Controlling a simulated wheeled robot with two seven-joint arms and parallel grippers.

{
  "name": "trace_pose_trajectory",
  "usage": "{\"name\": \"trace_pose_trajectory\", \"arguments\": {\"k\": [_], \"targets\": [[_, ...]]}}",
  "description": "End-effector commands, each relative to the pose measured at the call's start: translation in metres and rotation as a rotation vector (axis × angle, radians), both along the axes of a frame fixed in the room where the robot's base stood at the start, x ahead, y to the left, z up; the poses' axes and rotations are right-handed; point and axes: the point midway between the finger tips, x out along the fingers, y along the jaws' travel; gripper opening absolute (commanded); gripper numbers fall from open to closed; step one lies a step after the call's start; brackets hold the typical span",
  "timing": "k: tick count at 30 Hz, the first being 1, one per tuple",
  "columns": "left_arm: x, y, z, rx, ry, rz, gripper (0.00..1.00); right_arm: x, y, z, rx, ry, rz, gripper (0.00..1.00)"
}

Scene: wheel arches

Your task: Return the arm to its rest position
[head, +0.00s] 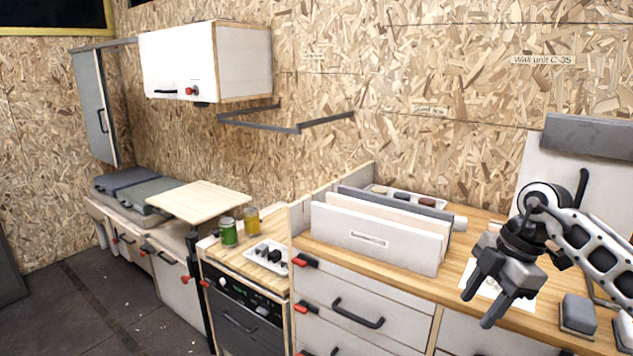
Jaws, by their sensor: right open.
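My right gripper (484,298) hangs over the front part of the wooden counter (466,254) at the right, with its fingers pointing down and to the left. Its two fingers are apart, and nothing shows between them. My right arm (593,250) comes in from the right edge. A white sheet lies on the counter behind the gripper and is partly hidden by it. My left gripper is not in view.
Upright panels (380,236) stand on the counter left of the gripper. Grey blocks (578,314) lie near the arm at the right. Green and yellow jars (228,232) and a white tray (268,256) stand further left. A white wall cabinet (180,62) hangs above.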

Motion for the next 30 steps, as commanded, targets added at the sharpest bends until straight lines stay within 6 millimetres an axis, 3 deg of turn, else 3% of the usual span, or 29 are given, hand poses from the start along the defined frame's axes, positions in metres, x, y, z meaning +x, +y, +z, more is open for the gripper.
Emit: {"name": "trace_pose_trajectory", "arguments": {"k": [5,8,9,12,14,17,20,24,27,30], "targets": [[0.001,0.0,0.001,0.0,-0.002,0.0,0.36,-0.007,0.074,-0.031,0.254,-0.088,0.193,0.47],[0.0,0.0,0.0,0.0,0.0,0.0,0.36,-0.02,0.134,-0.045,0.494,-0.181,0.297,0.47],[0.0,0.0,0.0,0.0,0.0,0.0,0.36,-0.028,0.163,-0.047,0.625,-0.24,0.322,0.47],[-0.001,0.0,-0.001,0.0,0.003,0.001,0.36,-0.047,0.223,-0.04,0.969,-0.433,0.274,0.47],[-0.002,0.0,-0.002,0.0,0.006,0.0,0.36,-0.052,0.241,-0.032,1.129,-0.551,0.159,0.47],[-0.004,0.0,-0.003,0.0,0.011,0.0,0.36,-0.054,0.242,-0.032,1.275,-0.715,-0.149,0.47],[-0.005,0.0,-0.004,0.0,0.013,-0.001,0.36,-0.058,0.22,-0.061,1.253,-0.791,-0.533,0.47],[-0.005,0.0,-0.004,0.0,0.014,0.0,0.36,-0.095,0.182,-0.141,1.002,-0.7,-1.009,0.47],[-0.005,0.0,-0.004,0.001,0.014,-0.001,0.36,-0.135,0.17,-0.189,0.824,-0.567,-1.181,0.47],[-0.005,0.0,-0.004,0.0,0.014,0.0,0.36,-0.171,0.167,-0.22,0.699,-0.443,-1.266,0.47]]}}
